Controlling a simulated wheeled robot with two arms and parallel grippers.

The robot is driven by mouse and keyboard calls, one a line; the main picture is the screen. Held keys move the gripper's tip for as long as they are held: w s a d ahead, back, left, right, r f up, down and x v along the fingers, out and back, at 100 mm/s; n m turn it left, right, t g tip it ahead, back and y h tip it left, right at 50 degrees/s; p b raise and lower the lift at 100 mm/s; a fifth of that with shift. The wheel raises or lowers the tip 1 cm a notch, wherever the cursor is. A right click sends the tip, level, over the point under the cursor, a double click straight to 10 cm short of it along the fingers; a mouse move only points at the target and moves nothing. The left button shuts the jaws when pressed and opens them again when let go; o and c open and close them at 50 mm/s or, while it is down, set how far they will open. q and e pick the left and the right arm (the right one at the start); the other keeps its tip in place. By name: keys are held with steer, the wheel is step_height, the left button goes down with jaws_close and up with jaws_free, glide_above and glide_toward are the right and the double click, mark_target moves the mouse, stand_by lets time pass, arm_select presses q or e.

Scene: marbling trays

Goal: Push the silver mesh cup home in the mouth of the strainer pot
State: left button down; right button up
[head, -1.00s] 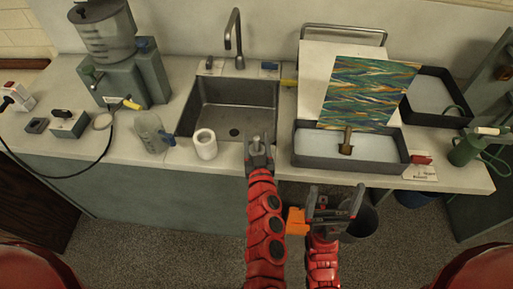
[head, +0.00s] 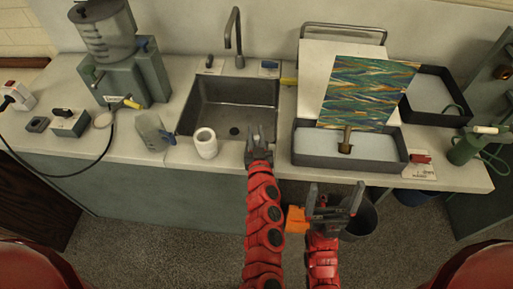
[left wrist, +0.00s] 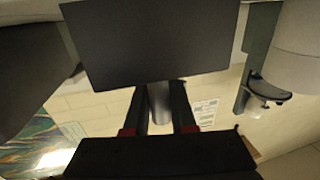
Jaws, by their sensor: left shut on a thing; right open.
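A white round pot (head: 205,144), which looks like the strainer pot, stands upright on the counter's front edge before the sink. Its mouth is open at the top. My left gripper (head: 259,138) is to the right of the pot, apart from it. In the left wrist view, a silver cylinder (left wrist: 159,104) shows between its dark fingers; it looks like the silver mesh cup, but a dark panel hides its upper part. The mesh cannot be made out. My right gripper (head: 335,201) is open and empty, low in front of the counter.
The sink (head: 233,104) lies behind the pot and left gripper. A clear jug (head: 151,133) stands left of the pot. A dark-rimmed tray (head: 300,157) with a marbled sheet (head: 365,92) is to the right. An orange thing (head: 296,220) is beside my right gripper.

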arm_select(q)
steer(key=shift+r, duration=0.1)
steer(key=shift+r, duration=0.45)
step_height(320, 180, up, 2)
steer(key=shift+r+b, duration=0.1)
steer(key=shift+b, duration=0.35)
steer(key=s, duration=0.5)
steer(key=shift+s+d+r, duration=0.1)
steer(key=shift+s+r, duration=0.1)
steer(key=shift+r, duration=0.1)
steer(key=s+r+p, duration=0.1)
steer(key=s+p, duration=0.3)
steer(key=s, duration=0.6)
step_height(320, 180, up, 6)
glide_above(256, 139)
steer(key=a, duration=0.6)
steer(key=w+a+r, duration=0.3)
steer(key=w+a, duration=0.2)
steer(key=a, duration=0.5)
steer(key=shift+w+r+p, duration=0.3)
steer(key=shift+r+p, duration=0.1)
